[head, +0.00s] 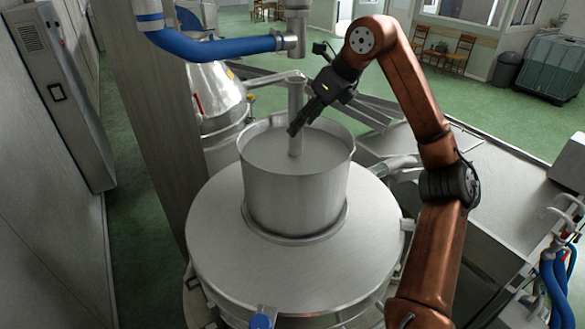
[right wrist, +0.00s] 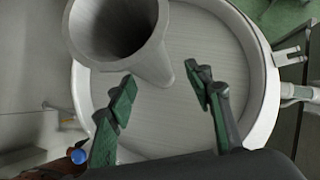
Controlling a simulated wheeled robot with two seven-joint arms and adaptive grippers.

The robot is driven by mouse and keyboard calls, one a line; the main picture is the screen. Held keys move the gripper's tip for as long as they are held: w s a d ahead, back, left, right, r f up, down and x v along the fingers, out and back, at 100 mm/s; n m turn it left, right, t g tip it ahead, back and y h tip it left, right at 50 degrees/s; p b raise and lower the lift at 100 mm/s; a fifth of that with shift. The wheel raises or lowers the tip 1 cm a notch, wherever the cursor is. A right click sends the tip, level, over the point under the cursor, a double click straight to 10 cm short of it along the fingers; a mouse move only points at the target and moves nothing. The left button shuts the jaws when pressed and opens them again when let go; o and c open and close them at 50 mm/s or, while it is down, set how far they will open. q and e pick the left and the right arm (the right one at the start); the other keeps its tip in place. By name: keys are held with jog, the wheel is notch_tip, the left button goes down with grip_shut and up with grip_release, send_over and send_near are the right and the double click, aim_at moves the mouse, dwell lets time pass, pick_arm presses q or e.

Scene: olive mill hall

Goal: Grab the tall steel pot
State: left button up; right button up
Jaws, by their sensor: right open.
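The tall steel pot (head: 296,98) looks like a slim, upright grey cylinder. It stands inside a wide, round steel vessel (head: 292,198) in the middle of the head view. In the right wrist view its open, hollow top (right wrist: 115,30) shows at the upper left, and its narrower foot is near the fingertips. My right gripper (head: 303,115) is open and points down to the left, close beside the pot. In the right wrist view its two green-padded fingers (right wrist: 165,82) are apart, with nothing clasped. Contact with the pot cannot be told. My left gripper is not seen.
The vessel's wall and rim surround the pot's foot. A vertical pipe with a blue hose (head: 220,46) hangs just above. A round steel lid (head: 235,270) lies under the vessel. A steel bench (head: 500,190) stands to the right, and a metal tank (head: 215,95) at the back left.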

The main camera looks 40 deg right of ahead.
aim_at(296, 137)
jog(key=shift+f, duration=0.7)
jog(key=shift+p+x, duration=0.65)
jog(key=shift+x, duration=1.7)
jog(key=shift+s, duration=0.15)
jog(key=shift+a, duration=0.1)
jog(key=shift+c, duration=0.2)
grip_shut()
jog(key=shift+r, duration=0.1)
